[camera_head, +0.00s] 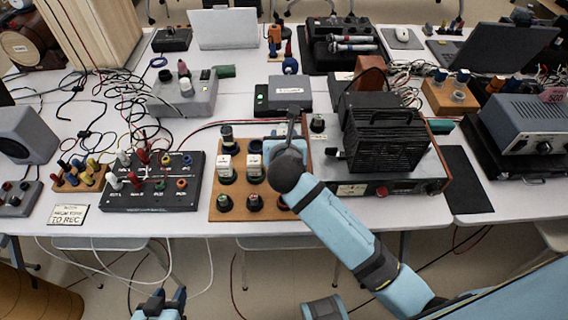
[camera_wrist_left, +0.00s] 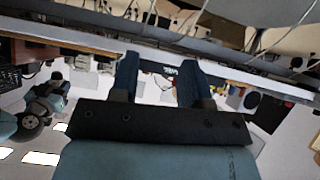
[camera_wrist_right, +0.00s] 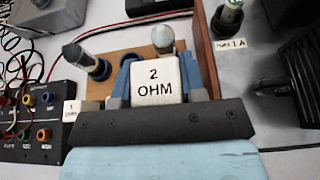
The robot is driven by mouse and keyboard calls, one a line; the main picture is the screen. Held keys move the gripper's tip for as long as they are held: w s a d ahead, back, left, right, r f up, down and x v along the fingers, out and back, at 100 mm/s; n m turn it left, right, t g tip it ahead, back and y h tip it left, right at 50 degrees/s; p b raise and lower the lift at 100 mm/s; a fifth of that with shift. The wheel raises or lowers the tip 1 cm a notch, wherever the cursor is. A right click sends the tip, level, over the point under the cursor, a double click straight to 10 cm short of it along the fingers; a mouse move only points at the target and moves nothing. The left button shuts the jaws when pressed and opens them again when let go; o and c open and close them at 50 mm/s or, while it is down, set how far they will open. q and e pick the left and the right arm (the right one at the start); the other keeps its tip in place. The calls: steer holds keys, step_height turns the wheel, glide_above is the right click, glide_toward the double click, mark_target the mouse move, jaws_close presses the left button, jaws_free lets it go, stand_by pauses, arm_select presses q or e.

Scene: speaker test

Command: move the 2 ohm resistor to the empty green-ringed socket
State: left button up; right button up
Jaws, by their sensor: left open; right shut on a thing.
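My right gripper (camera_wrist_right: 155,85) is shut on the white 2 ohm resistor block (camera_wrist_right: 154,84), its label facing the wrist camera. In the head view my right gripper (camera_head: 288,146) is over the right part of the wooden socket board (camera_head: 240,213), and my wrist hides what is under it. Two white blocks (camera_head: 226,166) (camera_head: 254,167) stand on the board's middle row. Dark knobs (camera_head: 225,203) with coloured rings line its front row. I cannot clearly make out an empty green-ringed socket. My left gripper (camera_head: 163,302) is open and empty, low in front of the table; its fingers (camera_wrist_left: 160,78) are apart.
A black panel (camera_head: 150,200) with coloured jacks and plugs stands left of the board. A metal unit with a black vented box (camera_head: 385,140) stands close on the right. A block marked 1 ohm (camera_wrist_right: 71,111) shows at the left in the right wrist view. Cables run behind the board.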

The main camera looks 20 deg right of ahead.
step_height(320, 180, down, 4)
steer(key=shift+r+b, duration=0.15)
steer(key=shift+b, duration=0.15)
steer(key=shift+f, duration=0.9)
step_height(320, 180, down, 3)
steer(key=shift+f+b, duration=0.2)
steer(key=shift+b, duration=0.45)
arm_select(q)
steer(key=shift+w+f, duration=0.2)
steer(key=shift+f, duration=0.05)
arm_select(e)
steer(key=shift+f, duration=0.3)
arm_select(q)
steer(key=shift+d, duration=0.1)
arm_select(e)
steer(key=o, duration=0.9)
